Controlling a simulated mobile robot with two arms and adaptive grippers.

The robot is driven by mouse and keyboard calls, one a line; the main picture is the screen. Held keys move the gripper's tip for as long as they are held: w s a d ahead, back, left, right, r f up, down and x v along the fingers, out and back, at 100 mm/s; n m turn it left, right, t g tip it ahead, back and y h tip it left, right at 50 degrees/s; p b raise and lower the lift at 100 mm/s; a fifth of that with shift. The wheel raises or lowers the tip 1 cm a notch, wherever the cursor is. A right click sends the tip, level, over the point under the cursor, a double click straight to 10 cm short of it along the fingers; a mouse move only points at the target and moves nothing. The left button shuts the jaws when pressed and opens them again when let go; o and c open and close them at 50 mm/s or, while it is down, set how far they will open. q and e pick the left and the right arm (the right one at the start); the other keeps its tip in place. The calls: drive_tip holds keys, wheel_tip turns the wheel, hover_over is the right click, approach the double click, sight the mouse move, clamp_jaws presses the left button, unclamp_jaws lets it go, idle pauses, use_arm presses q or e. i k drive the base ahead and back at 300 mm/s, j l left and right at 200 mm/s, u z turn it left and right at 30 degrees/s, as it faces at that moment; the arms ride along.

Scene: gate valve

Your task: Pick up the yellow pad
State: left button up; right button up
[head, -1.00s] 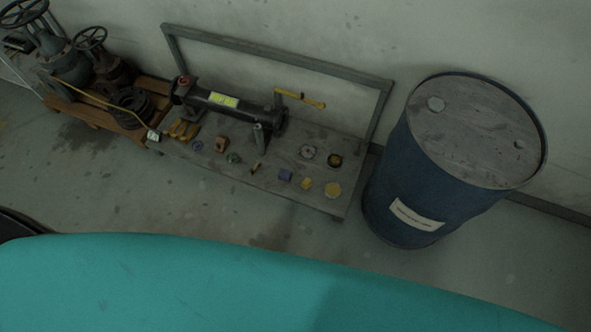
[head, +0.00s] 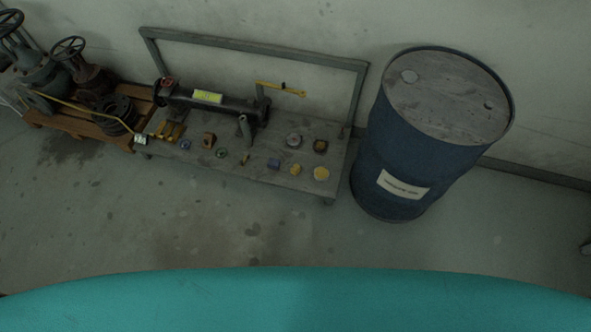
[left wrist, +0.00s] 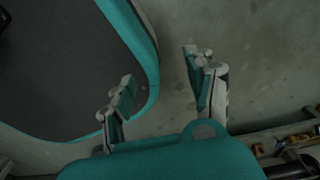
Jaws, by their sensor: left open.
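A round, flat yellow pad (head: 321,173) lies near the front right corner of a low grey bench (head: 262,178) in the head view. A smaller yellow block (head: 295,170) lies just left of it. My left gripper (left wrist: 160,68) shows only in the left wrist view. Its two fingers are spread wide with bare floor and part of my own body behind them, and nothing is between them. It is well apart from the bench. My right gripper is not in view.
A blue drum (head: 430,140) stands right of the bench, close to the pad's end. A black cylinder (head: 215,103) and several small parts share the bench. A wooden pallet (head: 85,125) with valves is at left. Floor (head: 200,225) before the bench is clear.

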sight(294, 170)
drive_tip(key=i+j+z, duration=0.15)
drive_tip(key=i, duration=0.3)
drive_tip(key=i+j+z, duration=0.2)
drive_tip(key=i+j, duration=0.15)
